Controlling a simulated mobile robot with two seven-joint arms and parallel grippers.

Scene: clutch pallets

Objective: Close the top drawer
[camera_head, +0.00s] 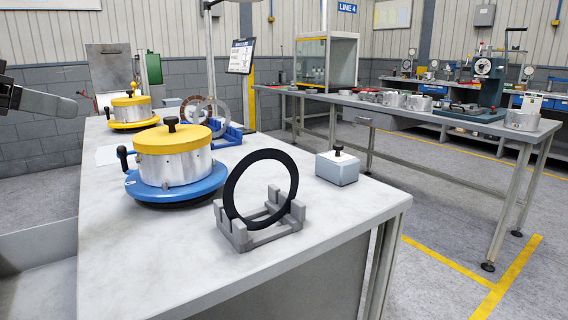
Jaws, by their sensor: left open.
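A grey open-topped box shape (38,246) juts out from the left side of the near workbench (330,207) at the lower left. It looks like a pulled-out drawer; its front is cut off by the picture edge, and I cannot tell whether it is the top one. My left gripper (48,104) comes in at the left edge, above and beyond this drawer and apart from it. It is open, and nothing shows between its fingers. My right gripper is not in view.
On the near bench stand a yellow-lidded pot on a blue base (173,165), a black ring (231,190) in a grey stand (240,237), a grey block with a knob (337,168) and a second yellow-lidded pot (131,105).

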